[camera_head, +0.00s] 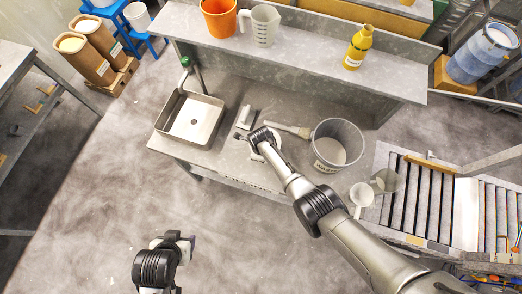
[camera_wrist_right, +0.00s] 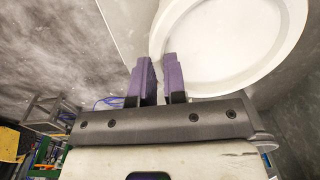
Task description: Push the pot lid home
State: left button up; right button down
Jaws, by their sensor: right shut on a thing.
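A white round lid (camera_wrist_right: 235,40) with a raised rim fills the upper right of the right wrist view. My right gripper (camera_wrist_right: 159,72) has its purple fingers at the lid's near rim and is shut on it. In the head view this gripper (camera_head: 250,136) is over the counter, and the lid (camera_head: 274,138) shows only partly behind the arm. A grey open pail (camera_head: 336,160) with a label stands on the counter to the right, apart from the gripper. My left gripper (camera_head: 186,243) is low in front of the counter, with its jaw gap unclear.
A sink (camera_head: 192,118) lies left on the counter (camera_head: 228,163). A brush-like tool (camera_head: 290,129) lies beside the pail. A shelf (camera_head: 300,50) behind holds an orange bucket (camera_head: 219,18), a jug (camera_head: 262,27) and a yellow bottle (camera_head: 358,48). A roller conveyor (camera_head: 425,200) is at right.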

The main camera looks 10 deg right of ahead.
jog(key=shift+f+b, duration=0.9)
jog(key=shift+f, duration=0.15)
jog(key=shift+r, duration=0.1)
jog(key=c, duration=0.8)
grip_release()
